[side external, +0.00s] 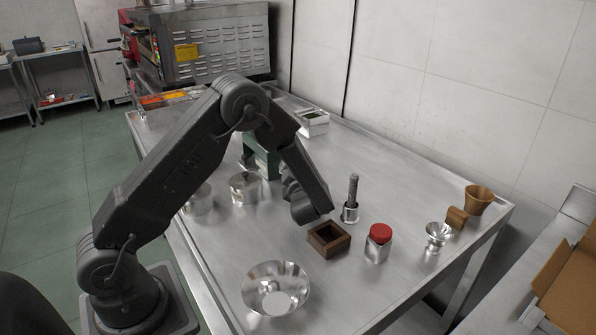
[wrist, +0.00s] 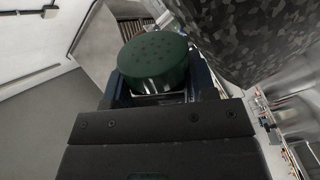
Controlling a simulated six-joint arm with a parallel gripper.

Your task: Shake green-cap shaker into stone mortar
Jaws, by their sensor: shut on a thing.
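The shaker's round dark green cap (wrist: 153,62), dotted with small holes, fills the middle of the wrist view. My gripper (wrist: 158,97) is shut on the shaker, with a finger on each side just below the cap. The lower part of the shaker is mostly hidden by the gripper. In the side view the wrist end of my arm hangs over the table, and I cannot make out the shaker there. A large, rounded, dark speckled surface (wrist: 250,35) is close by at the upper right of the wrist view. I cannot tell whether it is the stone mortar.
A steel bowl (side external: 258,283) sits in front. A footed metal cup (side external: 437,236) and wooden cup (side external: 478,202) stand right.

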